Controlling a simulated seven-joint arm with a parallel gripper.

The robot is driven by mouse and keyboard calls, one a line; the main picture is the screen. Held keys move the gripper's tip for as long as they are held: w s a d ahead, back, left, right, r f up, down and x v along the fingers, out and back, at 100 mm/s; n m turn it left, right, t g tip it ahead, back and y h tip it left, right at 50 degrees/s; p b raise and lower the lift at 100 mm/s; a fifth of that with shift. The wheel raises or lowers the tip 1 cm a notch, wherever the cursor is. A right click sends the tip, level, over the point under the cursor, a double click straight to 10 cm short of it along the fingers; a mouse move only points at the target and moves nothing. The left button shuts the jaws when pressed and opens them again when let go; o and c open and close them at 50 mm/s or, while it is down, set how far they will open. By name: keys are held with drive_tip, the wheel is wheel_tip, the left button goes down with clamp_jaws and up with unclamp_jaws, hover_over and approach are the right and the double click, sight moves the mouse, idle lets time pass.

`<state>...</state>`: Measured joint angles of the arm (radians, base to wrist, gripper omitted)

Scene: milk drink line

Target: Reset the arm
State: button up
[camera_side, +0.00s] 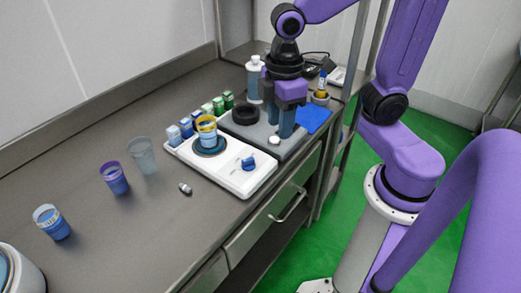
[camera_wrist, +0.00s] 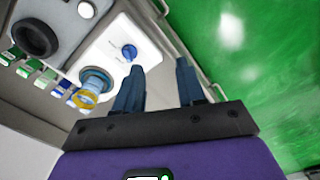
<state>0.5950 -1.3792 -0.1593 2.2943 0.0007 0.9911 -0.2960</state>
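My gripper (camera_side: 279,117) is at the right end of the counter, over the grey appliance with the black ring. Its two blue fingers point down. In the wrist view my gripper (camera_wrist: 159,80) shows its fingers apart with nothing between them. The fingertips look near the right edge of the grey appliance; I cannot tell whether they touch it.
A white device (camera_side: 232,177) with a blue knob (camera_side: 248,162) bears a yellow-rimmed blue cup (camera_side: 207,133). Small cartons (camera_side: 187,127) line its back. A white-blue bottle (camera_side: 254,80) stands behind my gripper.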

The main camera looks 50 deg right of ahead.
drive_tip(key=s+d+f, duration=0.2)
drive_tip(key=s+d, duration=0.1)
drive_tip(key=s, duration=0.7)
drive_tip(key=shift+s, duration=0.35)
